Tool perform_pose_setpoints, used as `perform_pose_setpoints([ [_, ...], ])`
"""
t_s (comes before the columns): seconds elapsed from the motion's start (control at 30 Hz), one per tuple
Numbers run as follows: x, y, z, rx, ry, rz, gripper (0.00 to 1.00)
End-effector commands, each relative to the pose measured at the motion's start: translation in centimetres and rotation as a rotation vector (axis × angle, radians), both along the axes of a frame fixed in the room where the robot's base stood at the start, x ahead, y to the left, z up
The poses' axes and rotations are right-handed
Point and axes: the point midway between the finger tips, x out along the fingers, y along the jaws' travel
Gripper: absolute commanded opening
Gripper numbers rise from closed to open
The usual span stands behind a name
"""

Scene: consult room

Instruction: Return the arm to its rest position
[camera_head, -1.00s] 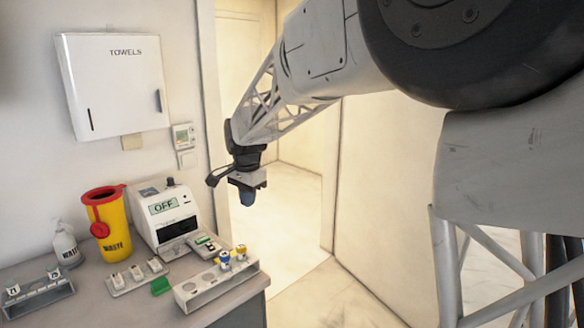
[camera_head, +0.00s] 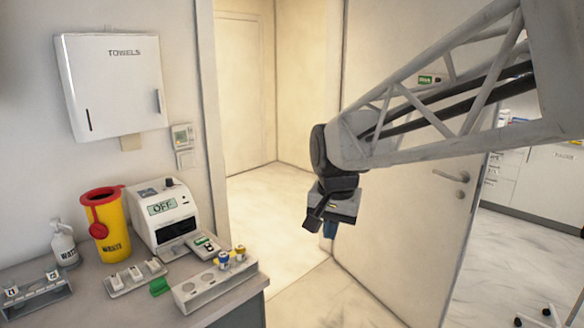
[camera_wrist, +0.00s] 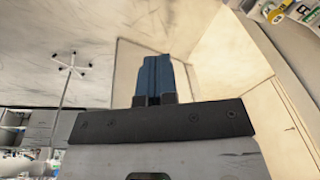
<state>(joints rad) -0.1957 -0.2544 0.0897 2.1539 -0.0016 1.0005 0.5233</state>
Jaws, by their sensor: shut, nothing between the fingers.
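My gripper (camera_head: 329,229) hangs in front of the doorway in the head view, to the right of the counter and clear of it. Its blue fingers point down and are partly hidden behind the dark wrist housing. In the wrist view the blue fingers (camera_wrist: 154,75) lie together with nothing between them. My arm reaches in from the right edge of the head view, and the gripper touches nothing.
The counter (camera_head: 100,312) at left holds a white device reading OFF (camera_head: 165,215), a yellow waste bin (camera_head: 108,228), a bottle (camera_head: 65,246) and several racks. An open door (camera_head: 400,215) stands behind my arm. The floor below the gripper is clear.

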Motion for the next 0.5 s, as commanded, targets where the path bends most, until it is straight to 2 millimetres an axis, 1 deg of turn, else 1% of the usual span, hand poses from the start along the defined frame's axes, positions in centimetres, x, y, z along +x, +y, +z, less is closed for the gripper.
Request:
perform_pose_setpoints([
  [0.03,-1.2,-0.9,0.0,-0.002,-0.006,0.010,0.00],
  [0.2,-5.0,-3.3,-0.6,-0.016,-0.022,0.062,0.00],
  [0.5,-11.8,-6.9,-2.4,-0.043,-0.050,0.153,0.00],
])
